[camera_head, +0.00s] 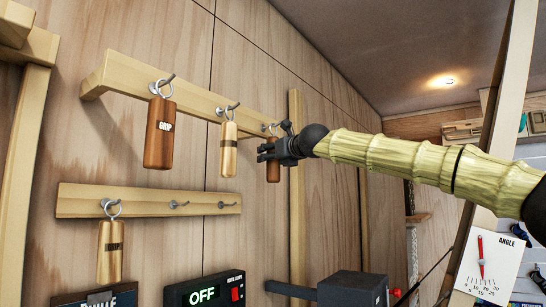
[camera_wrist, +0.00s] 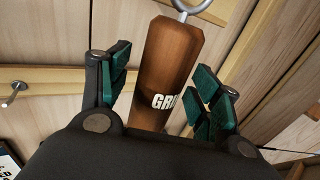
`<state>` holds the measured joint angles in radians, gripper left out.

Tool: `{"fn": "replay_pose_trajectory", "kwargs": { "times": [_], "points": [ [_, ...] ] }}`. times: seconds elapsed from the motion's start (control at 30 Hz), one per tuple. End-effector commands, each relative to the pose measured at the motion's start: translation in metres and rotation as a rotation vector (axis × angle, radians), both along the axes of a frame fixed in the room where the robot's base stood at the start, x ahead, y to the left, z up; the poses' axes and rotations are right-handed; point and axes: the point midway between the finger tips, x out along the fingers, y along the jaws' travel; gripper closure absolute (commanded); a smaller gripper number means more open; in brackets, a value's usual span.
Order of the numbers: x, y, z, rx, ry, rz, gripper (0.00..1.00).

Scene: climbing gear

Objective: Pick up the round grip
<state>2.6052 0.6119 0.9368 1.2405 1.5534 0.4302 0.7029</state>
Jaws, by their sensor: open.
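A brown rounded wooden grip (camera_head: 273,173) hangs from the right hook of the upper rail, partly hidden behind my gripper (camera_head: 263,151). In the wrist view, this grip (camera_wrist: 167,62) hangs by a metal ring and shows white lettering that begins "GR". My open fingers, with green pads, stand on either side of it, and its lower end is hidden by the gripper body. A gap shows at the left pads; contact at the right pads is unclear. Another brown grip (camera_head: 159,134) marked "GRIP" hangs at the left of the same rail.
Another pale grip (camera_head: 110,250) hangs on the lower rail (camera_head: 80,200), whose other two hooks are empty. An "OFF" box (camera_head: 205,293) and a dark box (camera_head: 352,288) sit below.

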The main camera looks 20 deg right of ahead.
Motion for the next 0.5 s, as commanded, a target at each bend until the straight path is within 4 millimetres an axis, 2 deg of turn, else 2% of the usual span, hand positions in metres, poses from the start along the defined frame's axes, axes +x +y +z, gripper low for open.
{"fn": "replay_pose_trajectory", "kwargs": {
  "times": [0.17, 0.43, 0.5],
  "points": [
    [-0.0001, 0.0, -0.0007, 0.0, 0.0, 0.0, 0.38],
    [-0.0002, 0.0, -0.0007, 0.0, 0.0, 0.0, 0.87],
    [-0.0004, -0.0002, -0.0003, 0.0, 0.0, 0.0, 0.9]
  ]
}}
